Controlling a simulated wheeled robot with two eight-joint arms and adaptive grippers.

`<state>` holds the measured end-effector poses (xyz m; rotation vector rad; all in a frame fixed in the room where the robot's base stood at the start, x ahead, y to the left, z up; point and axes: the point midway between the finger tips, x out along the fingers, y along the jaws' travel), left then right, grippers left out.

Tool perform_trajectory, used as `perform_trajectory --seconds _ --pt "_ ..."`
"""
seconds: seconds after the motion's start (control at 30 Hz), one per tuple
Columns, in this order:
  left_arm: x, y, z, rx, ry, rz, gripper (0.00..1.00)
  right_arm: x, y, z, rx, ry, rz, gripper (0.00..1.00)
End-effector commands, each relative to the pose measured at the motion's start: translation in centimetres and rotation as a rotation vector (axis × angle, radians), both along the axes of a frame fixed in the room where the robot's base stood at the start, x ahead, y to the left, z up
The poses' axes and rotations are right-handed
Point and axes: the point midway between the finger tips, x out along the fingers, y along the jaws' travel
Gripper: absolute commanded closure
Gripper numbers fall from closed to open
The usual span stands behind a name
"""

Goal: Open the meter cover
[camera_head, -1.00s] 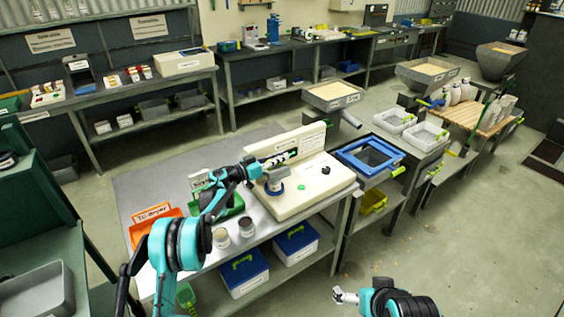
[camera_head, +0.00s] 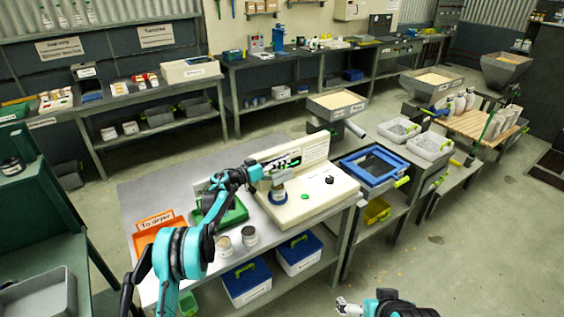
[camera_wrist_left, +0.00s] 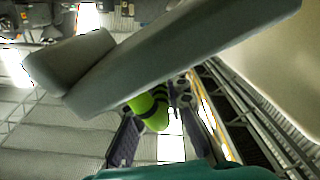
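The cream meter (camera_head: 326,197) stands on the grey bench in the head view. A grey cover piece (camera_head: 278,178) sits above a blue round part on its left side. In the left wrist view, a long grey piece (camera_wrist_left: 170,62), seemingly the cover, crosses close in front. A lime-green handle with black rings (camera_wrist_left: 150,108) shows just below it. My left gripper (camera_head: 262,171) is at the cover's left side. Its dark finger pads (camera_wrist_left: 168,140) are apart, with the handle ahead between them; contact cannot be told. My right gripper (camera_head: 346,306) is low at the bottom edge, away from the meter.
An orange tray (camera_head: 160,233), a green tray (camera_head: 232,213) and two small jars (camera_head: 224,243) are left of the meter. A blue-framed sieve (camera_head: 372,168) stands to its right. Blue boxes (camera_head: 246,281) sit on the shelf below.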

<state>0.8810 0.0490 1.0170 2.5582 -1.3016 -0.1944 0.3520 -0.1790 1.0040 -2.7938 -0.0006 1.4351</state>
Motion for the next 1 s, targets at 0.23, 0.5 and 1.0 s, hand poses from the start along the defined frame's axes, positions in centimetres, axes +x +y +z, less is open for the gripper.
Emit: perform_trajectory --seconds 0.23,0.5,1.0 --pt "0.0 0.2 0.0 0.0 0.0 0.002 0.68 0.0 0.0 0.0 0.0 0.0 0.0 0.0" --pt "-0.7 1.2 0.0 0.0 0.001 0.003 0.68 0.0 0.0 0.0 0.0 0.0 0.0 0.0" --pt "-6.3 9.0 -0.1 0.001 0.001 0.004 0.68 0.0 0.0 0.0 0.0 0.0 0.0 0.0"
